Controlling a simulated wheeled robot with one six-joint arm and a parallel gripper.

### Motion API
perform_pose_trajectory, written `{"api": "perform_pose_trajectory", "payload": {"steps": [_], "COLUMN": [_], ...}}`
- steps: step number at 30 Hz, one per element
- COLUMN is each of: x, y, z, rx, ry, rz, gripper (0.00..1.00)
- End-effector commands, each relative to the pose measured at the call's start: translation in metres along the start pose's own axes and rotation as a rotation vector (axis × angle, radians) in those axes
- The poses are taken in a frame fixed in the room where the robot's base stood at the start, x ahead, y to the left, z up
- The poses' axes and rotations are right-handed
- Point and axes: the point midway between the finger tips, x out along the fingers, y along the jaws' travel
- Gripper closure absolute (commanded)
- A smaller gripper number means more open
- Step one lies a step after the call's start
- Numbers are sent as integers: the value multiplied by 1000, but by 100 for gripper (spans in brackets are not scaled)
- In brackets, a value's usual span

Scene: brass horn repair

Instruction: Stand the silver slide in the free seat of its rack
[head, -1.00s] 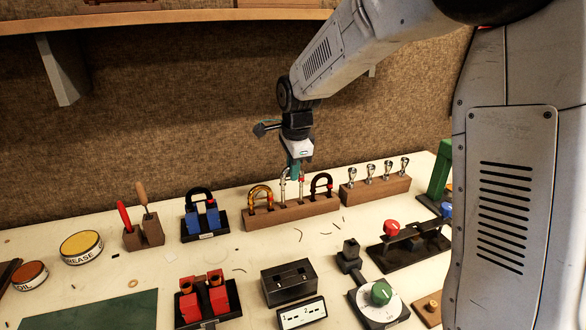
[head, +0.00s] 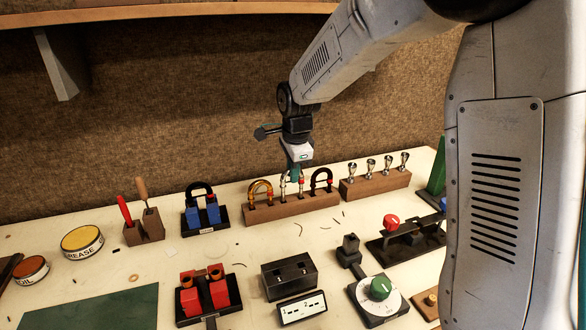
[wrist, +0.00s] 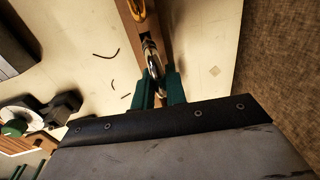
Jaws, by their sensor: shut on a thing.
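The silver slide (head: 283,186) is upright over the middle of the wooden slide rack (head: 292,209), between the gold slide (head: 261,188) and the dark slide (head: 321,178). Its legs reach down to the rack's top; how deep they sit is unclear. My gripper (head: 294,174), with green fingers, is shut on the slide's upper bend from above and hides part of it. In the wrist view, the silver slide (wrist: 153,64) lies between the green fingertips (wrist: 158,88), in line with the rack's wooden top.
A wooden block with several silver mouthpieces (head: 372,187) stands close to the right. A blue clamp stand (head: 205,214) is to the left. A black two-hole block (head: 289,277) and a green-knob dial (head: 380,290) stand in front.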

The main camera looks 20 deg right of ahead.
Motion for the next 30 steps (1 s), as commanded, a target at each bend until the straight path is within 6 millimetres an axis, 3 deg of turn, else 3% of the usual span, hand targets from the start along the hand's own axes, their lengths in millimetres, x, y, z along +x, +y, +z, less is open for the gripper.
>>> {"api": "perform_pose_trajectory", "payload": {"steps": [22,23,25,30], "x": [18,18,18,18], "y": [3,3,3,3], "z": [0,0,0,0], "rx": [0,0,0,0], "ry": [0,0,0,0], "rz": [0,0,-1,-1], "gripper": [100,78,61,61]}}
